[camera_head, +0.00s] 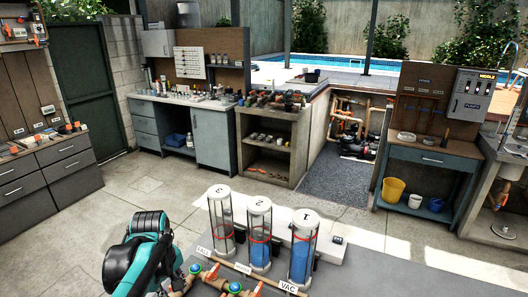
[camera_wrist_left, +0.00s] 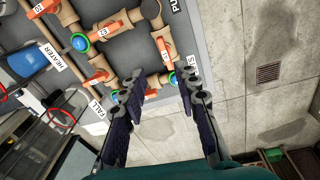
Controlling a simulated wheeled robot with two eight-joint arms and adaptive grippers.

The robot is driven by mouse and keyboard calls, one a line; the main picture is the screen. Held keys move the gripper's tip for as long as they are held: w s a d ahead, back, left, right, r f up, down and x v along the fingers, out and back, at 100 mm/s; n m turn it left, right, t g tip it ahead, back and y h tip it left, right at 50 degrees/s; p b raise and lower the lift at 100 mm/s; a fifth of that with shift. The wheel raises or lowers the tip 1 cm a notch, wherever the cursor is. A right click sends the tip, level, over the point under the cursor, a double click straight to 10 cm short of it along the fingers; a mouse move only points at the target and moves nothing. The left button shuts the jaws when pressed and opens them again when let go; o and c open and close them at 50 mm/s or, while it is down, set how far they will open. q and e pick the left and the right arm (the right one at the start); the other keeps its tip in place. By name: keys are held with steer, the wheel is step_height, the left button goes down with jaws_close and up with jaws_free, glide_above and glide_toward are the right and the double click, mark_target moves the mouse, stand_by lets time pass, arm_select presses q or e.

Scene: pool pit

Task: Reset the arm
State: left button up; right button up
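My left gripper (camera_wrist_left: 160,84) shows in the left wrist view with its two dark fingers apart and nothing between them. The fingers are over the edge of a grey board with tan pipes (camera_wrist_left: 98,42), orange valve handles and blue-green knobs. In the head view my teal left arm (camera_head: 140,252) comes in at the lower left, beside the same pipes; its fingers are hard to make out there. I cannot tell from these views whether the fingers touch the pipes. My right arm and right gripper are in neither view.
Clear cylinders numbered 1 (camera_head: 303,245), 2 (camera_head: 258,232) and 3 (camera_head: 221,215) stand behind the pipes. Shelves (camera_head: 272,145), a workbench and a blue table (camera_head: 430,155) with a yellow bucket (camera_head: 392,189) stand farther back. Concrete floor (camera_head: 163,190) is open between.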

arm_select(q)
steer(key=s+d+f+m+t+b, duration=0.1)
steer(key=s+d+f+m+t, duration=0.2)
steer(key=s+d+m+t, duration=0.3)
steer(key=shift+s+d+m, duration=1.4)
steer(key=shift+s+m, duration=0.4)
steer(key=shift+m, duration=1)
